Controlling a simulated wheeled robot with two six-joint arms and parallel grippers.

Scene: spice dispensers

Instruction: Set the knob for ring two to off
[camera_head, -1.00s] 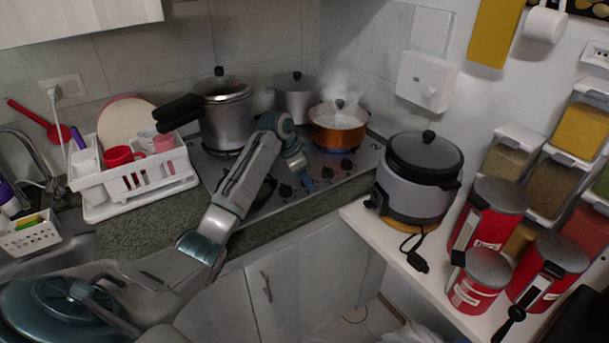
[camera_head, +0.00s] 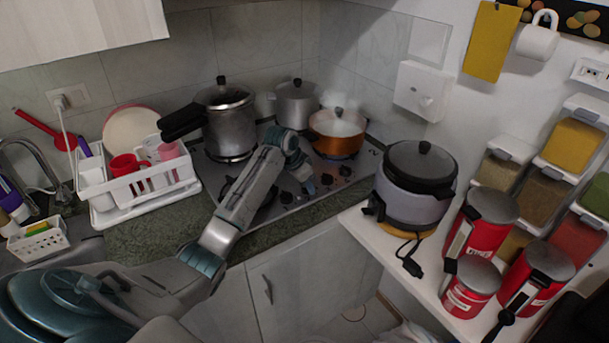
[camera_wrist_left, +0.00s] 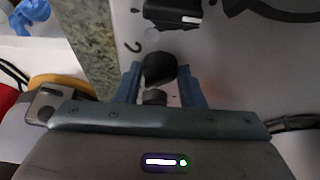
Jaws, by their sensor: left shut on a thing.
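The cooktop (camera_head: 282,209) has a row of dark knobs along its front. My left gripper (camera_head: 312,187) is at this row, and its blue fingers show in the left wrist view (camera_wrist_left: 160,88). They are shut on a black knob (camera_wrist_left: 158,69), one finger on each side of it. A second black knob (camera_wrist_left: 173,8) with a white mark lies beyond, outside the fingers. In the head view, knobs stand to the right (camera_head: 344,171) and left (camera_head: 286,197) of the gripper. The held knob's pointer direction cannot be read. My right gripper is not in view.
A steaming orange pot (camera_head: 337,143), a pressure cooker (camera_head: 229,133) and a steel pot (camera_head: 294,108) stand on the cooktop. A white dish rack (camera_head: 145,184) is left of it. A rice cooker (camera_head: 413,203) and red canisters (camera_head: 480,235) are on the right shelf.

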